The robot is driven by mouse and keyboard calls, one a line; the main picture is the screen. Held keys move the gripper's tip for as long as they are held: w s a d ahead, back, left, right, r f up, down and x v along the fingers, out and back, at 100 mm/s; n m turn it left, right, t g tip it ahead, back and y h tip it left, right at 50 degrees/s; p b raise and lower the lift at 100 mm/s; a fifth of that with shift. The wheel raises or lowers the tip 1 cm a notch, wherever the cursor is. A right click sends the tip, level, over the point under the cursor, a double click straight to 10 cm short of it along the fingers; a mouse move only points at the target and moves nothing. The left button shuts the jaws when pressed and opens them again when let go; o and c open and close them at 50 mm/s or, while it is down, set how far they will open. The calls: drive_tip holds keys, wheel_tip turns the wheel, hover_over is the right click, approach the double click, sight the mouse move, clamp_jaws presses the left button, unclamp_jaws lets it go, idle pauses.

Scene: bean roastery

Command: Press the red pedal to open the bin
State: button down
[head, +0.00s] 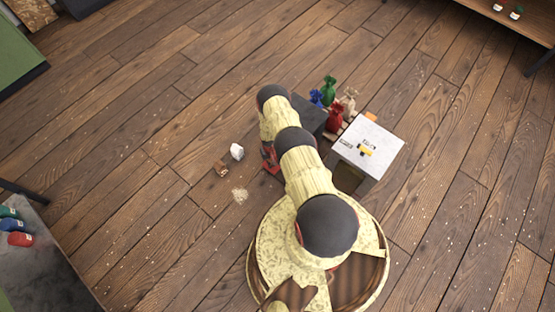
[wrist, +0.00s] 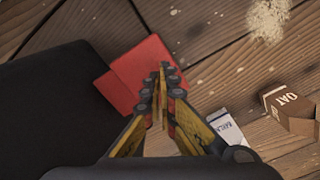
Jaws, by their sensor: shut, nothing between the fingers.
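The red pedal (wrist: 127,82) is a flat red plate in the wrist view, on the floor against the dark bin (wrist: 45,95). In the head view a red edge of the pedal (head: 272,169) shows beside my arm, and the bin (head: 311,113) is partly hidden behind the arm. My gripper (wrist: 163,68) is shut and empty, its fingertips over the right part of the pedal in the picture. The fingers cover some of the pedal. I cannot tell whether the tips touch it. The bin's lid state is unclear.
In the head view, several coloured bags (head: 335,118) and a white-topped cabinet (head: 372,148) stand beside the bin. Floor to the left is mostly clear.

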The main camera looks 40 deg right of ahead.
drive_tip(key=shift+f, duration=0.1)
idle(0.5)
drive_tip(key=shift+f, duration=1.55)
drive_tip(key=shift+s+a+f, duration=0.1)
drive_tip(key=shift+f, duration=1)
drive_tip(key=shift+r+p, duration=2.9)
drive_tip(key=shift+r, duration=1.7)
